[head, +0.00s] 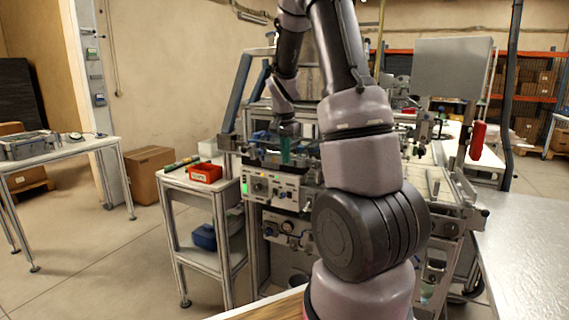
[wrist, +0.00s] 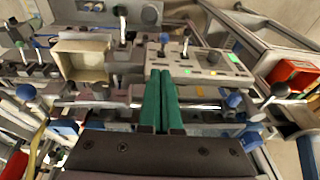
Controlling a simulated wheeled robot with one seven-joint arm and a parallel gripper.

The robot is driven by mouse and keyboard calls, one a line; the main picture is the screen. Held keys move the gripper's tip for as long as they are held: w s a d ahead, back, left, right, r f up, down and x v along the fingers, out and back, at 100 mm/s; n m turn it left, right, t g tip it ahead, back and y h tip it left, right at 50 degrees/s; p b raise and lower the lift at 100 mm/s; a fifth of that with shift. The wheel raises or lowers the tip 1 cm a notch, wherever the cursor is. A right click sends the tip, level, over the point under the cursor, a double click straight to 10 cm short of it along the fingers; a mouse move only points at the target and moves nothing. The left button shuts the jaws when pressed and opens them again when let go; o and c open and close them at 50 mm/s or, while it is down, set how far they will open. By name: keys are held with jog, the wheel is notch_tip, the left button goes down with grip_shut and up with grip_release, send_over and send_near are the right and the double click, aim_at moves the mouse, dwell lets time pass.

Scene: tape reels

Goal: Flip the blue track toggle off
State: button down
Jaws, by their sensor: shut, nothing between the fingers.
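My gripper (wrist: 163,72) shows green fingers pressed together with nothing between them; in the head view it is a small teal shape (head: 286,150) above the machine's front panel (head: 262,188). In the wrist view a pale control panel (wrist: 212,68) lies just beyond the fingertips. A small toggle with a blue tip (wrist: 164,38) stands on it, slightly beyond the fingers and apart from them in the picture. Whether the blue-tipped toggle is on or off cannot be told. My arm hides much of the machine in the head view.
Blue-knobbed levers (wrist: 25,92) (wrist: 235,100) and metal rods crowd the space around the fingers. An open beige box (wrist: 82,58) is left of the panel. A red bin (head: 205,172) sits on the side cart, with a blue bin (head: 204,237) below.

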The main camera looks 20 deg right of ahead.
send_over(283, 194)
jog(key=x, duration=0.3)
jog(key=s+x, duration=0.1)
jog(key=x, duration=0.2)
jog(key=s+x, duration=0.1)
jog(key=x, duration=0.2)
jog(key=shift+w+a+f, duration=0.1)
jog(key=shift+a+f, duration=0.1)
jog(key=shift+f, duration=0.45)
jog(key=shift+a+f, duration=0.2)
jog(key=shift+f, duration=0.55)
jog(key=shift+w+a+f, duration=0.1)
jog(key=shift+a, duration=0.05)
